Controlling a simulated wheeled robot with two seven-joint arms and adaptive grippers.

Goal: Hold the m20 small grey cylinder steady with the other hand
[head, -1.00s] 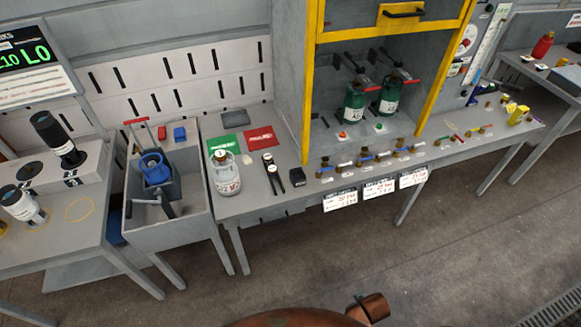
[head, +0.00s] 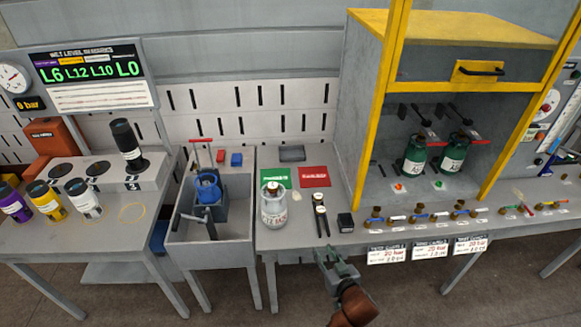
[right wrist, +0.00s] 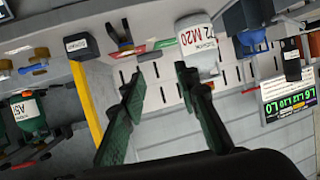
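The small grey cylinder (head: 274,208) marked M20 stands upright on the middle table, with a brownish top and a white label. It also shows in the right wrist view (right wrist: 200,62), at the top beyond the fingers. My right gripper (head: 330,258) is at the table's front edge, right of the cylinder and nearer to me. In the right wrist view its two green fingers (right wrist: 157,82) are spread apart with nothing between them, so it is open. It does not touch the cylinder. My left gripper is in neither current view.
A sink (head: 213,222) with a blue device stands left of the cylinder. Green (head: 277,178) and red (head: 314,176) mats lie behind it. The yellow-framed cabinet (head: 390,90) rises further right.

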